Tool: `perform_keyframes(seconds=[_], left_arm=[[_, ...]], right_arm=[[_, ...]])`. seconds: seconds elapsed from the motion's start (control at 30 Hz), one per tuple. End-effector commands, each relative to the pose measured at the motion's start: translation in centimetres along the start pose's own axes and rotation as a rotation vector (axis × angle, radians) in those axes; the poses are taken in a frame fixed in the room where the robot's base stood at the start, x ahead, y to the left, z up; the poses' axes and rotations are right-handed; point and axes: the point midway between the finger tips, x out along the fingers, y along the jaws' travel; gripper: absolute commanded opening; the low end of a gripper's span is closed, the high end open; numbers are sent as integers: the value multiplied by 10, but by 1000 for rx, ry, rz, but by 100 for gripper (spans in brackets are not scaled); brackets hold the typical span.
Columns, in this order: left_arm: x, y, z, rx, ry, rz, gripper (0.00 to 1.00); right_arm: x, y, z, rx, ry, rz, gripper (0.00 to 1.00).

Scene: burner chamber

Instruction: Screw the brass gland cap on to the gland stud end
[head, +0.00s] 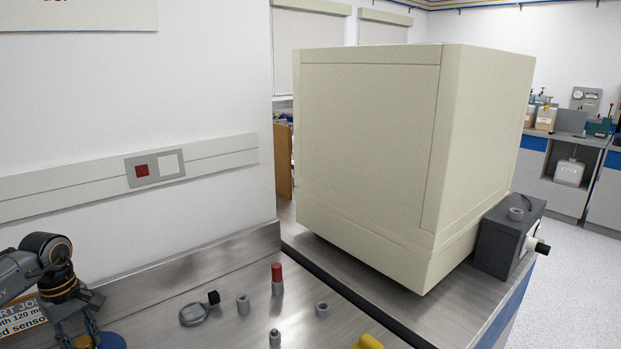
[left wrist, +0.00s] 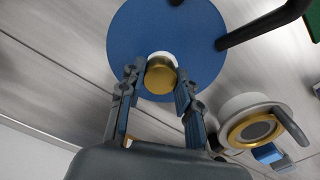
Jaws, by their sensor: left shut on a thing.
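The brass cap (left wrist: 161,79) is between the two fingers of my left gripper (left wrist: 159,75) in the left wrist view, and the gripper is shut on it. A white round part shows just behind the cap, over a blue disc (left wrist: 145,28). I cannot tell whether the cap touches the white part. In the head view my left gripper (head: 80,336) is at the lower left corner, beside the blue disc (head: 112,341); the cap is hard to make out there. I cannot clearly identify the gland stud end. My right gripper is in neither view.
A white round part with a brass ring (left wrist: 254,129) and a dark handle lie right of the gripper. In the head view, a red-topped cylinder (head: 277,279), grey rings (head: 322,310) and a big cream cabinet (head: 367,150) stand on the steel bench.

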Motion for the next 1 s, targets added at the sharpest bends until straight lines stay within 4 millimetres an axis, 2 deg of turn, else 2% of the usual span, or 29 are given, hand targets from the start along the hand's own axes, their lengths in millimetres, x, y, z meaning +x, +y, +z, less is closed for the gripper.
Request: perform_keyframes(seconds=[0.6,0.63,0.73,0.77,1.0], left_arm=[[4,-1,1,118,-3,-5,0],[4,-1,1,118,-3,-5,35],[4,-1,1,117,-3,-5,56],[3,-1,1,117,-2,-4,60],[2,0,0,116,-1,-2,60]], right_arm=[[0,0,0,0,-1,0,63],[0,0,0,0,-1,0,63],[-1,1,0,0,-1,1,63],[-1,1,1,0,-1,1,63],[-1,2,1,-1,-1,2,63]])
